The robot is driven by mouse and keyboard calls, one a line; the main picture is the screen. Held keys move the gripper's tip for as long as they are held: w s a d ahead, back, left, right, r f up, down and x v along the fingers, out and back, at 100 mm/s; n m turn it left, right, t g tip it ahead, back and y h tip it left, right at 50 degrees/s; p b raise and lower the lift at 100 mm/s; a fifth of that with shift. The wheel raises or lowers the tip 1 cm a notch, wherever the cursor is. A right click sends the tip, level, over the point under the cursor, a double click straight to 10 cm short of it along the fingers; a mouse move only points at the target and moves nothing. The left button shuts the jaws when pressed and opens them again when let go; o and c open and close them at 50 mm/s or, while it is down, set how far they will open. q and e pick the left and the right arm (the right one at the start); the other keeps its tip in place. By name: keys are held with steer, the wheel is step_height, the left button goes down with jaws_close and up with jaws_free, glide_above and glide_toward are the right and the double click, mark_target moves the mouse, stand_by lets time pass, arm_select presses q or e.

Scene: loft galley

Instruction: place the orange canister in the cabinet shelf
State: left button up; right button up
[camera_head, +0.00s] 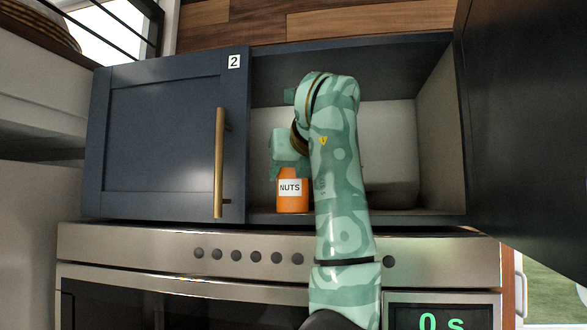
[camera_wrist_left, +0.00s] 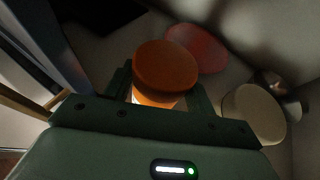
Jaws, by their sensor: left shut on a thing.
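The orange canister (camera_head: 292,196), with a white NUTS label, is upright inside the open cabinet near the front edge of the cabinet shelf (camera_head: 438,214). Its round lid shows in the left wrist view (camera_wrist_left: 166,66). My left gripper (camera_head: 290,168) reaches into the cabinet from above and is shut on the canister, with one finger on each side of it in the wrist view (camera_wrist_left: 165,92). Whether the canister's base touches the shelf is hard to tell. My left arm hides the middle of the cabinet. My right gripper is not in view.
A closed navy door (camera_head: 160,140) marked 2 is left of the opening; an open dark door (camera_head: 525,130) is at right. Behind the canister are a reddish round item (camera_wrist_left: 197,48) and a beige one (camera_wrist_left: 254,113). A steel oven (camera_head: 170,250) is below.

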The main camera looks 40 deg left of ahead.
arm_select(q)
steer(key=shift+s+d, duration=0.1)
steer(key=shift+f, duration=0.1)
steer(key=o, duration=1.1)
steer(key=shift+r, duration=0.3)
steer(key=b+v, duration=0.4)
steer(key=v, duration=0.7)
steer(key=shift+s+d, duration=0.25)
steer(key=shift+s, duration=0.1)
